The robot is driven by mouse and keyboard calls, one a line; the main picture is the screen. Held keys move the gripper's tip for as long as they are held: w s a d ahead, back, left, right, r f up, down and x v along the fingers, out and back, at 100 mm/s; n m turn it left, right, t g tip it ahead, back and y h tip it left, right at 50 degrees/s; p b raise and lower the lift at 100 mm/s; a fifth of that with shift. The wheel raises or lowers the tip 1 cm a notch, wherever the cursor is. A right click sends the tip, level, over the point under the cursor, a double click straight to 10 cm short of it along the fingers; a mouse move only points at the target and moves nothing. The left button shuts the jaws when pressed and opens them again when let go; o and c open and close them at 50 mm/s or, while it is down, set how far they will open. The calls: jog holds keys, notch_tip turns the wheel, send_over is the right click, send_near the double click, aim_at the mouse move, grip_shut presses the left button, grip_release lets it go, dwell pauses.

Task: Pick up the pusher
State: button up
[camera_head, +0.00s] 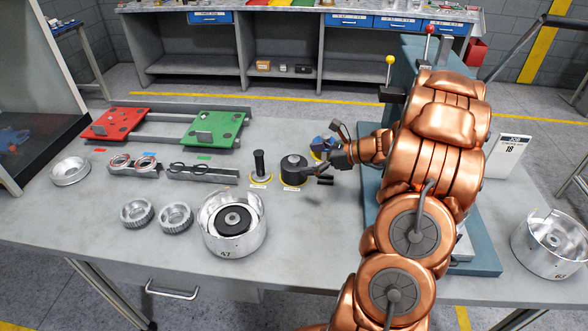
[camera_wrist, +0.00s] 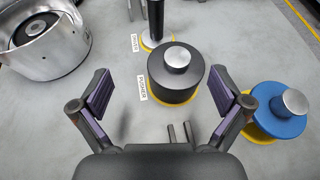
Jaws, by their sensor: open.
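The pusher is a black cylinder with a silver knob on top, standing upright on a yellow-edged spot on the grey table. In the head view the pusher (camera_head: 293,172) is left of my gripper (camera_head: 335,165). In the wrist view the pusher (camera_wrist: 176,80) stands ahead of and between the spread fingers, beside a label reading "PUSHER". My gripper (camera_wrist: 166,105) is open and empty, with its purple-padded fingers apart from the pusher. The lower part of the pusher's far side is hidden.
A blue piece with a silver knob (camera_wrist: 283,112) stands close to the right finger. A black upright handle (camera_head: 259,165) stands just left of the pusher. A metal drum (camera_head: 232,245) sits nearer the front. Red (camera_head: 113,124) and green (camera_head: 213,130) plates lie at the back left.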

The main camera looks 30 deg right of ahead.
aim_at(297, 159)
jog(key=shift+d+f+m+t+h, duration=0.2)
jog(key=shift+d+f+m, duration=0.1)
jog(key=shift+d, duration=0.35)
jog(key=shift+d+f+m+t+h, duration=0.2)
jog(key=shift+d+m, duration=0.1)
jog(key=shift+d, duration=0.3)
jog(key=shift+w, duration=0.3)
jog(key=p+x, duration=0.1)
jog(key=x, duration=0.2)
jog(key=p+x, duration=0.1)
jog(key=x, duration=0.2)
jog(key=shift+s+a+p, duration=0.1)
jog(key=shift+a+p, duration=0.2)
jog(key=shift+p, duration=0.1)
jog(key=shift+w+a+f, duration=0.25)
jog(key=shift+w+f, duration=0.05)
jog(key=shift+w, duration=0.1)
jog(key=shift+c, duration=0.3)
jog(key=c, duration=1.3)
